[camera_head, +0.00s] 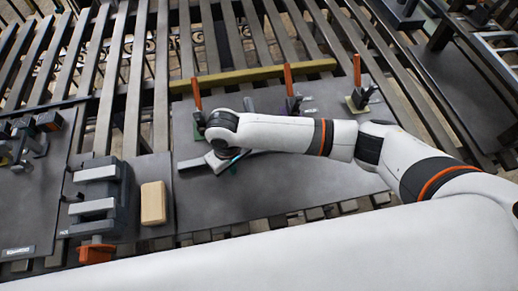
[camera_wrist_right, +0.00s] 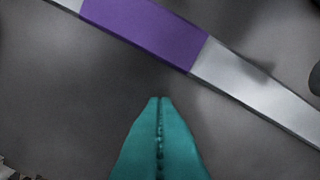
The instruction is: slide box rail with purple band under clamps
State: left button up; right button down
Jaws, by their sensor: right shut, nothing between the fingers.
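A pale grey box rail (camera_wrist_right: 255,85) with a purple band (camera_wrist_right: 150,30) lies slanted across the top of the right wrist view. My right gripper (camera_wrist_right: 160,98) has teal fingers pressed together, with nothing between them. Its tips point at the rail, with grey plate showing between them in the picture; I cannot tell the height gap. In the head view my right wrist hides most of the rail. Behind it stand clamps with upright orange handles: a green-based one (camera_head: 197,95), a purple-based one (camera_head: 289,82) and a yellow-based one (camera_head: 357,72). My left gripper is out of view.
A yellowish bar (camera_head: 253,75) runs along the back of the dark plate (camera_head: 280,195). A grey fixture (camera_head: 100,195), a tan block (camera_head: 153,203) and an orange piece (camera_head: 96,252) are at left. The plate's front right is bare. Slatted racks surround it.

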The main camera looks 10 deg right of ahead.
jog(key=shift+w+b, duration=0.65)
jog(key=shift+w, duration=2)
dwell(0.4)
jog(key=shift+s, duration=0.1)
jog(key=shift+s+r+p, duration=0.1)
jog(key=shift+s+p, duration=0.5)
jog(key=shift+p, duration=0.2)
jog(key=shift+s+p, duration=0.4)
jog(key=shift+s, duration=0.25)
notch_tip(320, 180, up, 8)
jog(key=p, duration=0.9)
